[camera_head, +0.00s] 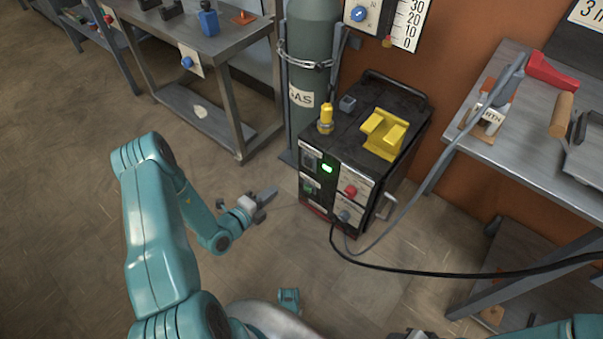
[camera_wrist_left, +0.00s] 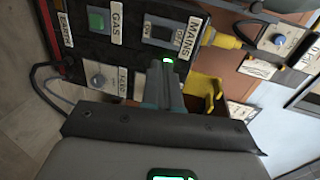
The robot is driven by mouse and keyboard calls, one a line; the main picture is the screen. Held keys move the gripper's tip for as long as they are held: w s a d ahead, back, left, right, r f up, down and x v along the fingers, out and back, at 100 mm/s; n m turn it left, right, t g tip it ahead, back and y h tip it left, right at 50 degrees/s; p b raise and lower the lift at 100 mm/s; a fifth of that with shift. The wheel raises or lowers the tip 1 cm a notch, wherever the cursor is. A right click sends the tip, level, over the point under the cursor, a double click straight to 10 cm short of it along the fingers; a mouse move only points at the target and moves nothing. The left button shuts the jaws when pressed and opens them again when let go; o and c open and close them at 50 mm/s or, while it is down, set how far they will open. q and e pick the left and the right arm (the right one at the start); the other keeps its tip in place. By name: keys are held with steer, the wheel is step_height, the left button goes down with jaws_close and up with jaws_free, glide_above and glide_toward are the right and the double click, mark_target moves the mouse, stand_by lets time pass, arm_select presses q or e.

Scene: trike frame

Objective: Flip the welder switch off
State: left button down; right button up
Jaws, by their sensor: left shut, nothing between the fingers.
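The welder (camera_head: 345,190) is a dark box on the floor right of centre in the head view. Its front panel has a dark mains switch (camera_head: 310,160) at the upper left, beside a lit green light (camera_head: 327,168). In the left wrist view the mains switch (camera_wrist_left: 160,33) shows as a dark rocker in a grey plate labelled MAINS. Its rocker position is hard to tell. My left gripper (camera_head: 267,195) is shut and empty, left of the front panel and apart from it. Its closed fingers (camera_wrist_left: 166,80) point toward the panel below the switch in the wrist view. My right gripper is not seen.
A gas cylinder (camera_head: 312,60) stands chained behind the welder. A yellow holder (camera_head: 383,135) sits on the welder top. Black cable (camera_head: 430,271) runs right from the panel. Workbenches stand at left (camera_head: 225,45) and right (camera_head: 535,140). Floor left of the welder is clear.

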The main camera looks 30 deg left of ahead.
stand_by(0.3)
arm_select(q)
steer(key=b, duration=0.5)
glide_toward(306, 161)
steer(key=x, duration=0.5)
steer(key=shift+w+f, duration=0.15)
steer(key=shift+f, duration=0.25)
steer(key=shift+w+d+r, duration=0.1)
steer(key=shift+w, duration=0.45)
